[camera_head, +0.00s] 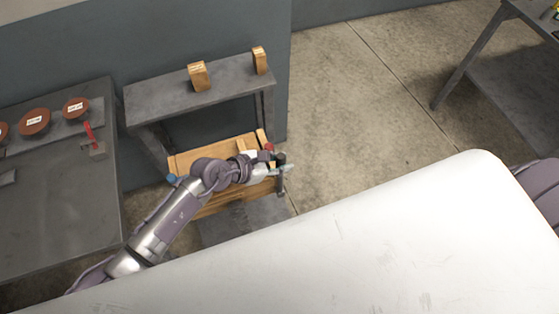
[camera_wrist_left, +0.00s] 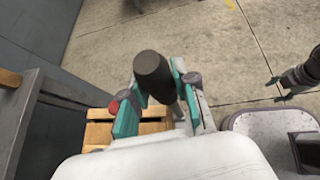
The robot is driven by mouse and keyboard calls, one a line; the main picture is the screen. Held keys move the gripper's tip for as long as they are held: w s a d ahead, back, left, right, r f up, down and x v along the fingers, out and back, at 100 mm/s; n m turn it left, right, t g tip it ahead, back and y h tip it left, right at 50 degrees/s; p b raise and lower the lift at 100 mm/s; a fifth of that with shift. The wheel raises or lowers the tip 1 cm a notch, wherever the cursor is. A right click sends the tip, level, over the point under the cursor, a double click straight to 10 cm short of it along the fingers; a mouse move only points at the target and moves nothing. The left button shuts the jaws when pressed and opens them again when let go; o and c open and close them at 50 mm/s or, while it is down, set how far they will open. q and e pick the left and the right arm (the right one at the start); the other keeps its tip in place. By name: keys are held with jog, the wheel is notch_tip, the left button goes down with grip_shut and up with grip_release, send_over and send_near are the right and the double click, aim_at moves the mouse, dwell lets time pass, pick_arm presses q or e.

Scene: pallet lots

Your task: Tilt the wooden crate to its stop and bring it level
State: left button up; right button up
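The wooden crate (camera_head: 177,163) sits low in front of the grey bench, partly hidden by my left arm. It also shows at the lower left of the left wrist view (camera_wrist_left: 98,133). My left gripper (camera_head: 284,166) is at the crate's right side. In the left wrist view, its teal fingers (camera_wrist_left: 157,76) stand on either side of a dark rounded handle (camera_wrist_left: 153,70) and appear closed on it. My right gripper (camera_wrist_left: 274,88) shows at the right edge of the left wrist view, its fingers apart and empty.
The grey bench (camera_head: 160,98) behind the crate bears two small wooden blocks. A grey table (camera_head: 60,210) at the left holds several reddish-brown round items and a red-handled tool. Another dark table (camera_head: 510,85) stands at the upper right. Concrete floor (camera_head: 370,110) between them is clear.

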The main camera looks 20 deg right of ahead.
pick_arm(q)
jog(key=o, duration=0.4)
jog(key=shift+d+f, duration=0.15)
jog(key=shift+d, duration=0.1)
jog(key=shift+a, duration=0.1)
jog(key=v, duration=1.2)
